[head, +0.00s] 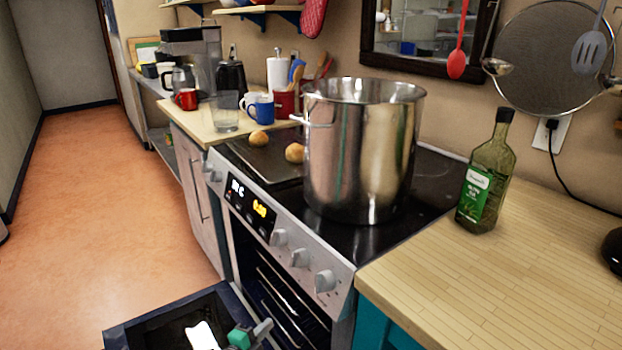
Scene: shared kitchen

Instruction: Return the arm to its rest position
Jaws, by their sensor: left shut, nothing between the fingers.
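My left gripper (250,336) is at the bottom edge of the head view, with a green part and a grey finger showing. It is shut and empty, and the picture edge cuts it off. A white part of my arm shows beside it. The gripper appears over a dark, framed panel (128,336) in front of the oven, which looks like the lowered oven door. My right gripper is not in view.
A large steel pot (360,150) stands on the black stove (432,180), beside a dark tray (262,160) with round buns. A green bottle (486,175) stands on the wooden counter (500,290) at right. Oven knobs (325,281) stick out. Open floor (100,200) lies left.

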